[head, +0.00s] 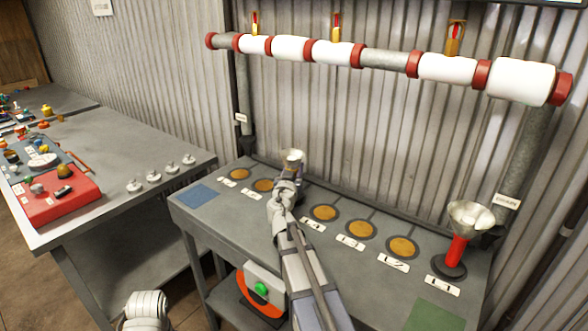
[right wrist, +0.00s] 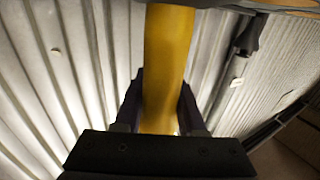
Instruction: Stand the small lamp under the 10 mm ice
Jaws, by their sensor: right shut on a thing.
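My right gripper (head: 290,172) is shut on the small lamp, whose silver bowl-shaped head (head: 293,156) shows above the jaws in the head view. In the right wrist view its yellow post (right wrist: 168,70) runs between the fingers. The lamp is held over the grey bench (head: 285,243), near its back edge; its base is hidden. The iced pipe runs along the wall above, with white ice sleeves of differing thickness (head: 291,48) (head: 332,53) (head: 447,67) (head: 522,79) between red flanges. I cannot read any thickness.
Several brass discs (head: 325,213) line the bench, with white labels in front. A red-posted lamp (head: 459,250) stands at the bench's right end. A blue pad (head: 197,196) and a green pad (head: 434,316) lie on it. A cluttered side table (head: 120,150) stands left.

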